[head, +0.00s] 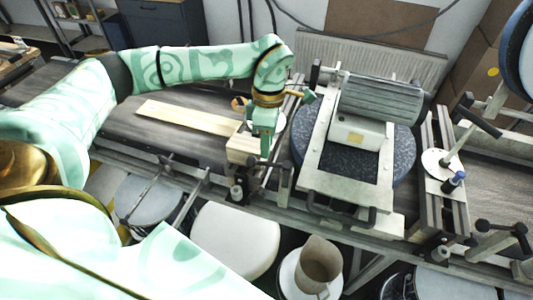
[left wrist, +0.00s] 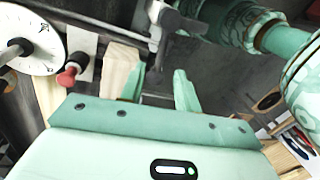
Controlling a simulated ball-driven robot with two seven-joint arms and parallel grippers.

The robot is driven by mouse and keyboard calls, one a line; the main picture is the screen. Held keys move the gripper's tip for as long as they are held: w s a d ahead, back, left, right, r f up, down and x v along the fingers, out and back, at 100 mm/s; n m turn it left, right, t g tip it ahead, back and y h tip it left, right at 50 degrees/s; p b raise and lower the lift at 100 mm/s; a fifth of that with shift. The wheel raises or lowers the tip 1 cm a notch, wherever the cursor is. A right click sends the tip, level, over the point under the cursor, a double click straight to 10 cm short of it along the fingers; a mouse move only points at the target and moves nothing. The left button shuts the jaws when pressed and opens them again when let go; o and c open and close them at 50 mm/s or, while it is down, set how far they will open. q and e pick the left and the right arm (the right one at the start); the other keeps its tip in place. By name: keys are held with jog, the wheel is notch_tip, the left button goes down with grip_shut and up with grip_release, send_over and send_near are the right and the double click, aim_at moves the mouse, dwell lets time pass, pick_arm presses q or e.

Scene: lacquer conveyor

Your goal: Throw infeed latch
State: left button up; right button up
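My left gripper (head: 264,146) hangs over the near rail of the infeed conveyor, beside a pale wooden block (head: 240,146). In the left wrist view its two green fingers (left wrist: 158,88) stand apart, with nothing visible held between them. The wooden block (left wrist: 118,68) lies just beyond the left finger. A red knob on a short stem (left wrist: 67,78) stands left of the fingers, apart from them. I cannot tell for sure which part is the infeed latch; a dark-knobbed fitting (head: 237,189) sits on the near rail below the gripper. My right gripper is not visible.
A long pale board (head: 190,117) lies on the dark conveyor. A grey motor-like roller unit (head: 378,103) on a pale frame stands right of the gripper. A white marked dial (left wrist: 30,42) is at the wrist view's left. Stools or drums stand below the conveyor's near edge.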

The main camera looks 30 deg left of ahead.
pick_arm(q)
jog(key=f, duration=0.4)
jog(key=shift+s+d, duration=0.2)
jog(key=shift+s, duration=0.15)
grip_shut()
